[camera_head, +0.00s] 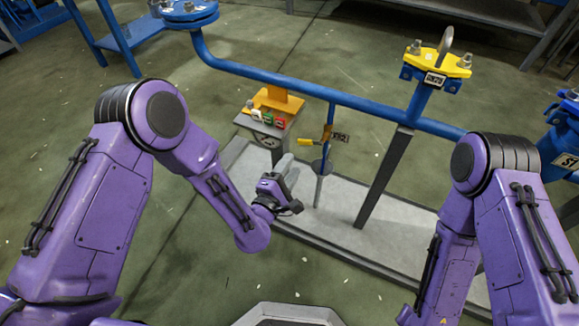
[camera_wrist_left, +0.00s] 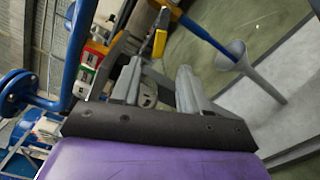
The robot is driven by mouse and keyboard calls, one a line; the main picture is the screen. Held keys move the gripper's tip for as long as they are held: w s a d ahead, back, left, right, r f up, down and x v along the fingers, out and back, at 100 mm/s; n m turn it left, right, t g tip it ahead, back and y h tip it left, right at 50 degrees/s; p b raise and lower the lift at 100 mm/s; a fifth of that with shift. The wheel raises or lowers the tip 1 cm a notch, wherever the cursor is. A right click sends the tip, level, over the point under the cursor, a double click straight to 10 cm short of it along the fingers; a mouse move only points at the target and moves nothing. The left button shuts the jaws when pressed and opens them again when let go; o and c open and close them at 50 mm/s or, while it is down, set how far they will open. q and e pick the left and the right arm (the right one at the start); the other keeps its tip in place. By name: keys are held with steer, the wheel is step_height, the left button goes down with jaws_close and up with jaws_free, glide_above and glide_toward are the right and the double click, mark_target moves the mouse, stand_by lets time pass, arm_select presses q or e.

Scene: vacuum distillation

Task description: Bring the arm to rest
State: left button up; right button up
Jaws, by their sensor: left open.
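My left arm comes in from the left in the head view. Its gripper (camera_head: 287,168) is over the grey base plate, in front of the button box. In the left wrist view the two fingers of the left gripper (camera_wrist_left: 158,84) stand apart with nothing between them. My right arm (camera_head: 500,220) comes in from the right in the head view and bends downward; its gripper is out of the picture.
A blue pipe (camera_head: 290,88) crosses behind the gripper, with a yellow-topped flange (camera_head: 437,63) at right. A button box (camera_head: 268,121) and yellow-handled valve (camera_head: 311,141) stand close to the left gripper. The grey base plate (camera_head: 335,225) lies below. Green floor (camera_head: 190,255) at left is open.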

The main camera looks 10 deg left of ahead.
stand_by(0.4)
arm_select(q)
steer(key=s+a+f+m+g+y, duration=0.4)
steer(key=s+a+f+m+g, duration=0.45)
steer(key=f, duration=0.45)
steer(key=s+a+f+m+g+y, duration=0.2)
steer(key=s+a+f+g+y, duration=0.1)
steer(key=s+a, duration=0.6)
steer(key=s+a+f+m+g+y, duration=0.1)
steer(key=s+a+f+g+y, duration=0.1)
steer(key=s+a, duration=0.75)
steer(key=s+r+p, duration=0.1)
steer(key=r+p, duration=1.2)
steer(key=s+d+r+p, duration=0.1)
steer(key=s+r+p, duration=0.1)
steer(key=r+p, duration=1.1)
steer(key=shift+d+r+y+p, duration=0.3)
steer(key=shift+r+p, duration=0.05)
steer(key=shift+p, duration=0.3)
